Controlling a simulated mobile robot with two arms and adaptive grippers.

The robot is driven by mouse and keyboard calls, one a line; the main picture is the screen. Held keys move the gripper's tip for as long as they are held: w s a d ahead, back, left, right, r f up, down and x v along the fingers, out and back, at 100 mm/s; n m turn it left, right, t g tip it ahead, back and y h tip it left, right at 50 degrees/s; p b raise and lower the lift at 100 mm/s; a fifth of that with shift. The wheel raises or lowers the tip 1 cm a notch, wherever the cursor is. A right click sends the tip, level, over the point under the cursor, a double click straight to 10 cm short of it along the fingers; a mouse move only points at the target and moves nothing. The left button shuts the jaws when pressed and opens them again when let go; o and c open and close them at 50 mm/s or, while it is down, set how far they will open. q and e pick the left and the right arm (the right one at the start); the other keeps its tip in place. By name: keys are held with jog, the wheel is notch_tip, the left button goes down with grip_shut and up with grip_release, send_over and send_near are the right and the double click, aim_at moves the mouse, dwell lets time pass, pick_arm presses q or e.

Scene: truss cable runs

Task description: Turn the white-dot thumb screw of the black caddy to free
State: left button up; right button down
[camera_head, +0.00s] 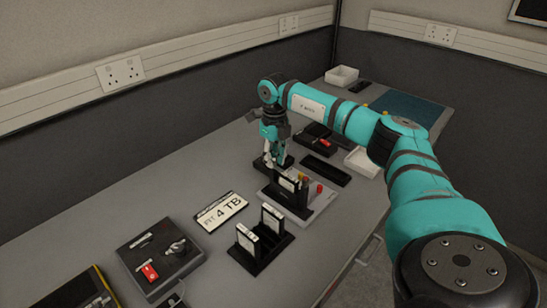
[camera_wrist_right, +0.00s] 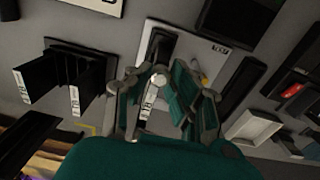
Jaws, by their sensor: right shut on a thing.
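The black caddy (camera_head: 291,198) stands upright on a pale board in the middle of the bench, its white label facing the near side. The wrist view shows its dark body (camera_wrist_right: 161,47) and label between my fingers. A round white spot, seemingly the white-dot thumb screw (camera_wrist_right: 158,80), lies between the fingertips. My right gripper (camera_head: 270,160) reaches down over the caddy's far end; it also shows in the wrist view (camera_wrist_right: 160,92). It is shut on what looks like the screw, but the fingers partly hide the contact and the screw's angle. My left gripper is out of view.
The pale board (camera_head: 322,201) carries red and yellow parts beside the caddy. A black rack (camera_head: 262,246) with labelled caddies stands nearer.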

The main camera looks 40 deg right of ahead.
jog(key=shift+m, duration=0.4)
jog(key=m+p, duration=0.2)
jog(key=shift+r+m, duration=0.15)
jog(key=shift+m, duration=0.25)
jog(key=m+p, duration=0.2)
jog(key=m, duration=0.4)
jog(key=shift+p, duration=0.35)
jog(key=m+p, duration=0.2)
jog(key=m, duration=0.3)
jog(key=shift+m, duration=0.4)
jog(key=shift+m+p, duration=0.9)
jog(key=shift+m, duration=1.3)
jog(key=c, duration=1.2)
grip_release()
